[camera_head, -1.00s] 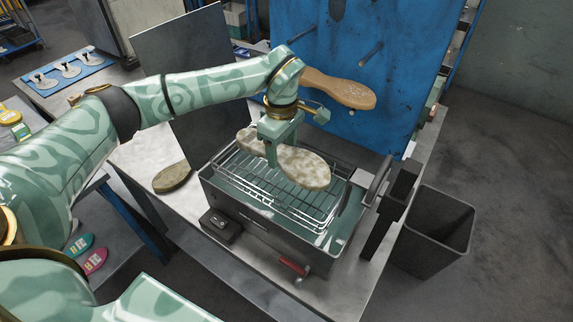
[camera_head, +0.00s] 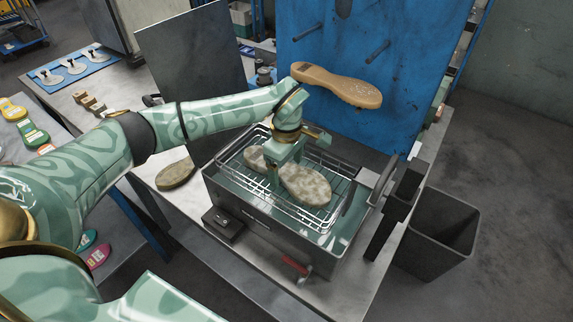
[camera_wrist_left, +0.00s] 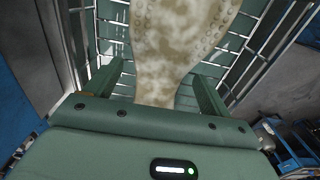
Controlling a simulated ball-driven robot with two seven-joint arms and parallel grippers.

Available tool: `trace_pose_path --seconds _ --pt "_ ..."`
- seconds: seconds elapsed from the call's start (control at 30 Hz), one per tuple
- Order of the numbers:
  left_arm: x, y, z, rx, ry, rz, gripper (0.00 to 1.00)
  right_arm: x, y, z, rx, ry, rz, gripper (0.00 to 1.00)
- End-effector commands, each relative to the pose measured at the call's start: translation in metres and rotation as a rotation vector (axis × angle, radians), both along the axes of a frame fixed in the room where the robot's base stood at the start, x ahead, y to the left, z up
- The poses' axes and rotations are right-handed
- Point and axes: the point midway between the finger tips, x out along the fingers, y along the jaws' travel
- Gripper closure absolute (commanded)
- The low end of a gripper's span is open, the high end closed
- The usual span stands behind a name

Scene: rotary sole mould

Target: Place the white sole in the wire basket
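The white sole (camera_head: 306,184), mottled with beige-brown patches, lies inside the wire basket (camera_head: 258,206) in the head view, its middle covered by my left gripper (camera_head: 272,178). In the left wrist view the sole (camera_wrist_left: 165,50) runs between the two fingers of my left gripper (camera_wrist_left: 160,90), with a gap showing on each side, so the fingers look open around its narrow waist. The basket's wires show beneath it. The basket sits in a grey open tank (camera_head: 262,226). My right gripper is out of view.
A brown sole (camera_head: 175,173) lies on the bench left of the tank. A tan sole (camera_head: 340,86) hangs by the blue board (camera_head: 400,50) behind. A small black box (camera_head: 222,223) and a red handle (camera_head: 295,265) are at the tank's front. A dark bin (camera_head: 435,245) stands right.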

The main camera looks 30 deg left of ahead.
Motion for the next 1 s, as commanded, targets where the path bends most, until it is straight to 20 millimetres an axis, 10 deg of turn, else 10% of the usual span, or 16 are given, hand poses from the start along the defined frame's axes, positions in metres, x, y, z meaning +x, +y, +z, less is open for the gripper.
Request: trace_pose_path --seconds 0.27,0.7,1.0 --pt "0.001 0.0 0.01 0.001 -0.003 0.0 0.18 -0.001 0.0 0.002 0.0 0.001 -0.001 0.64" --pt "0.001 0.001 0.104 0.0 -0.004 0.001 0.18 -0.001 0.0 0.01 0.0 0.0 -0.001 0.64" --pt "0.0 0.0 0.123 0.0 0.0 0.0 0.18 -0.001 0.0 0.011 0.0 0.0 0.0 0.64"
